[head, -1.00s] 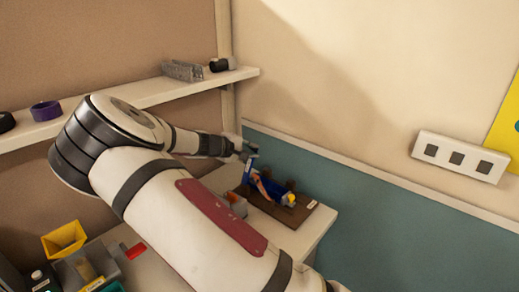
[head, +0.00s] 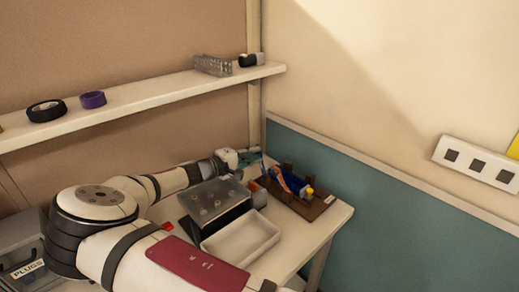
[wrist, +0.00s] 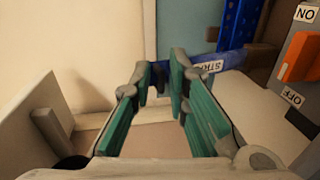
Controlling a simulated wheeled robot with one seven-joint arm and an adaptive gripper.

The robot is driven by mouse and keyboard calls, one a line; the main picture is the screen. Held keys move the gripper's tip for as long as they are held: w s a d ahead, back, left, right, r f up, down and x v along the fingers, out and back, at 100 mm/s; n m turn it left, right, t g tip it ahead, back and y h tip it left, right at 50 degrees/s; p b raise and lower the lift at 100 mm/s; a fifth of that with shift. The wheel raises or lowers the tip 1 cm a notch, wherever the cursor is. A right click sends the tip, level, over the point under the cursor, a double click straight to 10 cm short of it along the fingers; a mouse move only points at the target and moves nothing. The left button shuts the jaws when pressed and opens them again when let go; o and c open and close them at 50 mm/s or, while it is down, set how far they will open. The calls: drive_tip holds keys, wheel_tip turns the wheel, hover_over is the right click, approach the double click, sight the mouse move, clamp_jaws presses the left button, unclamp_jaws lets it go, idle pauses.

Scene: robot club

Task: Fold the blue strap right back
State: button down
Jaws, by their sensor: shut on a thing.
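The blue strap (wrist: 232,59) shows in the wrist view as a flat blue band with a white label, partly readable as "STR". It runs leftward to the tips of my gripper (wrist: 165,75). The teal fingers are closed on its end, with a narrow gap showing between them. In the head view my gripper (head: 250,157) is at the back left of a brown board (head: 318,206). A blue item (head: 291,183) with an orange part and a yellow end lies on this board. The strap is hard to separate from it there.
A switch box (wrist: 298,58) marked ON and OFF stands close right of my fingers. A shelf (head: 150,100) runs above; the wall is close behind.

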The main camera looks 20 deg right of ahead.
drive_tip(key=shift+s+a+f+h, duration=0.2)
drive_tip(key=shift+a+f, duration=0.05)
drive_tip(key=shift+f, duration=0.35)
drive_tip(key=shift+s+a+f+h, duration=0.2)
drive_tip(key=shift+f, duration=0.35)
drive_tip(key=shift+s+a+f, duration=0.25)
drive_tip(key=shift+a+f, duration=0.2)
drive_tip(key=c, duration=1.8)
unclamp_jaws()
drive_tip(key=shift+c, duration=0.2)
drive_tip(key=shift+o, duration=1.2)
drive_tip(key=shift+w+d+f, duration=0.1)
